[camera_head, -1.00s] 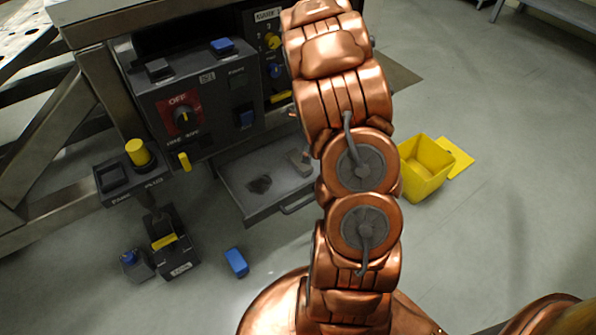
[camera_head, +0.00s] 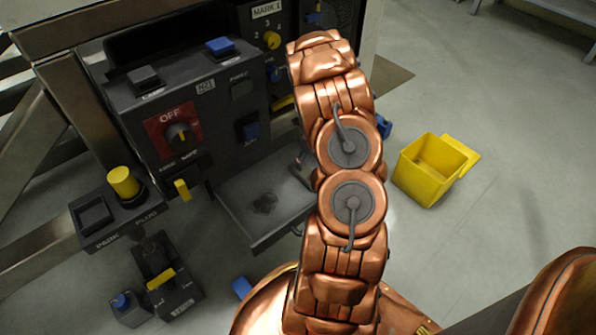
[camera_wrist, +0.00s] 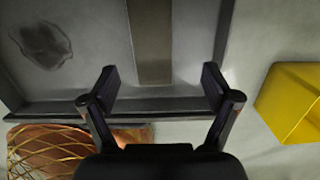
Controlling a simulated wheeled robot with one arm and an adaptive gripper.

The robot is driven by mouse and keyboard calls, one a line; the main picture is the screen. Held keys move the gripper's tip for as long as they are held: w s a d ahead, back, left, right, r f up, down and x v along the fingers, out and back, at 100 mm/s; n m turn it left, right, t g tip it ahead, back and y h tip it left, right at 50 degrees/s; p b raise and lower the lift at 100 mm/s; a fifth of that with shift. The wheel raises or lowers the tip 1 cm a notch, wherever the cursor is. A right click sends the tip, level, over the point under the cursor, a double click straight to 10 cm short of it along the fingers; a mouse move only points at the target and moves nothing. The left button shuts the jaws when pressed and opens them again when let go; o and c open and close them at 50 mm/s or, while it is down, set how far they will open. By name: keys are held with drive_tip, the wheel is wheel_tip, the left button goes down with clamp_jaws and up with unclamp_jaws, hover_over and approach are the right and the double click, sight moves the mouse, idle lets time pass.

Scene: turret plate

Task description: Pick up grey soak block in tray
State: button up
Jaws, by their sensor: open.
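The grey soak block (camera_wrist: 151,42) is a long grey-brown bar lying in the tray, running up out of the top of the wrist view. My gripper (camera_wrist: 160,82) is open and empty, with one finger to each side of the block's near end; I cannot tell its height above it. The dark tray (camera_wrist: 60,107) shows its near rim below the fingertips. In the head view the tray (camera_head: 232,200) is pulled out under the panel, and the block is mostly hidden behind my arm, as is my gripper.
A dark stain (camera_wrist: 41,45) marks the tray floor left of the block. A yellow bin (camera_head: 425,175) stands on the floor to the right. The control panel (camera_head: 150,110) with knobs and switches rises behind the tray. Open floor lies right of the bin.

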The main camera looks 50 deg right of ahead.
sight(305, 172)
drive_tip(key=shift+w+a+f+b, duration=0.2)
drive_tip(key=shift+f+b, duration=0.1)
drive_tip(key=shift+f, duration=0.45)
drive_tip(key=shift+w+a+f+b, duration=0.15)
drive_tip(key=shift+f+b, duration=0.1)
drive_tip(key=shift+f, duration=0.5)
drive_tip(key=f, duration=0.1)
drive_tip(key=f+b, duration=0.1)
drive_tip(key=f, duration=0.1)
drive_tip(key=f+b, duration=0.1)
drive_tip(key=shift+w+f, duration=0.2)
drive_tip(key=shift+w, duration=0.15)
drive_tip(key=shift+a, duration=0.1)
drive_tip(key=c, duration=1.4)
drive_tip(key=shift+o, duration=0.2)
drive_tip(key=shift+r, duration=0.15)
